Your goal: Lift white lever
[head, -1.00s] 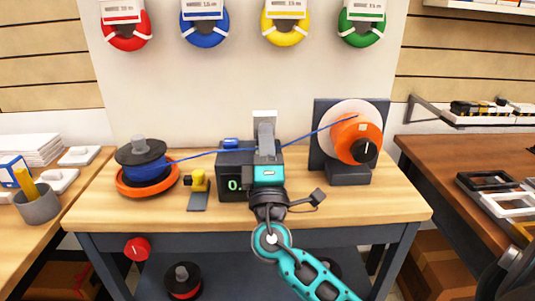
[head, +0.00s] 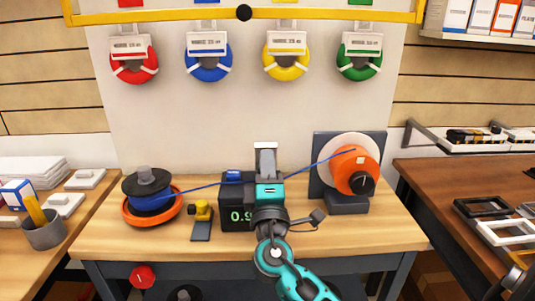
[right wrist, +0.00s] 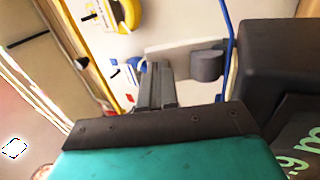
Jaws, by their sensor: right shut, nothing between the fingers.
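The white lever (head: 265,147) shows in the head view as a pale piece just beyond my right gripper (head: 266,163), at the black measuring device (head: 237,216) in the middle of the bench. The gripper hides its lower part. In the right wrist view, a pale flat bar (right wrist: 188,48) with a grey round end lies just beyond the closed fingers of my right gripper (right wrist: 155,85). The right gripper is shut and empty; whether it touches the lever I cannot tell. The device's green display is partly hidden. My left gripper is not in view.
A blue wire (head: 205,186) runs from the spool (head: 149,188) on the left across the device to the orange-and-white reel (head: 355,170) on the right. A small yellow-and-grey tool (head: 202,219) stands left of the device. The bench front (head: 160,240) is clear.

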